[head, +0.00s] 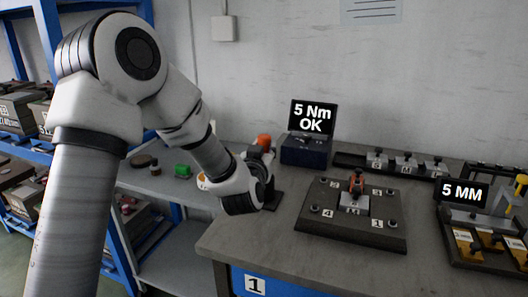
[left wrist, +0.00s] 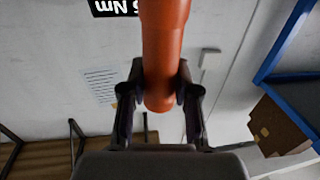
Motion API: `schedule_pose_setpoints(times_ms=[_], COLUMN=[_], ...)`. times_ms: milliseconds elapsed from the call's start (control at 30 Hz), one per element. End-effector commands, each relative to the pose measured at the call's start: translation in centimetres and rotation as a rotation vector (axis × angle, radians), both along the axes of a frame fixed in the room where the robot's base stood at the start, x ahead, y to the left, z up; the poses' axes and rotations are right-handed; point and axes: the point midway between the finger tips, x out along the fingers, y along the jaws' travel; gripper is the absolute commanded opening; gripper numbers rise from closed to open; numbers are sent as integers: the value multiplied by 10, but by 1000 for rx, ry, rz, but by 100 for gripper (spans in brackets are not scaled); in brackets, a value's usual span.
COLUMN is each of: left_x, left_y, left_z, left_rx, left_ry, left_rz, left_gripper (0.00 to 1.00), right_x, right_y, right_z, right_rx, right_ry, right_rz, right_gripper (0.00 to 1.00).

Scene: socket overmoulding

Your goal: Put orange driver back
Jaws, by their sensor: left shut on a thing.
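The orange driver (head: 264,141) shows as a short orange cap just above my left gripper (head: 266,158), at the left rear of the workbench. In the left wrist view the orange driver (left wrist: 164,50) is a smooth orange cylinder between the two dark fingers of my left gripper (left wrist: 157,88), which is shut on it. The driver's lower part is hidden by the gripper and wrist in the head view. A dark upright piece (head: 274,200) stands just below and right of the gripper; I cannot tell whether the driver touches it. My right gripper is out of view.
A display reading "5 Nm OK" (head: 313,117) stands close right of the gripper. A dark numbered fixture plate (head: 325,229) carries a block marked M with a red part (head: 357,183). A block rack (head: 348,160) and a "5 MM" display (head: 464,192) are further right. The front-left bench is clear.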

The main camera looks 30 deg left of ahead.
Motion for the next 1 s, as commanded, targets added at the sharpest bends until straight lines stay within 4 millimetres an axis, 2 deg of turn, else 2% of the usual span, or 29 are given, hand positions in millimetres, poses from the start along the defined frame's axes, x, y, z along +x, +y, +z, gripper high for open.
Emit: schedule_pose_setpoints(times_ms=[300, 333, 400, 767, 867, 1000], left_x=[0, 0, 0, -1, -15, -48], left_y=[0, 0, 0, -1, -7, -21], left_z=[-2, -2, -2, 3, 1, 0], left_rx=[1, 0, -1, 0, 0, 1], left_ry=[-4, -2, -1, -1, 0, 2], left_rz=[0, 0, 0, -1, -2, -3], left_gripper=[0, 37, 56, 56, 56, 56], right_x=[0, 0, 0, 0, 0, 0], right_y=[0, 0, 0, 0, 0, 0], right_z=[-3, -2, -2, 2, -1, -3], right_rx=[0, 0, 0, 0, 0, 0], right_ry=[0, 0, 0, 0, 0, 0], right_rz=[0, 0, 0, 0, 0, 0], right_gripper=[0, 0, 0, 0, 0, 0])
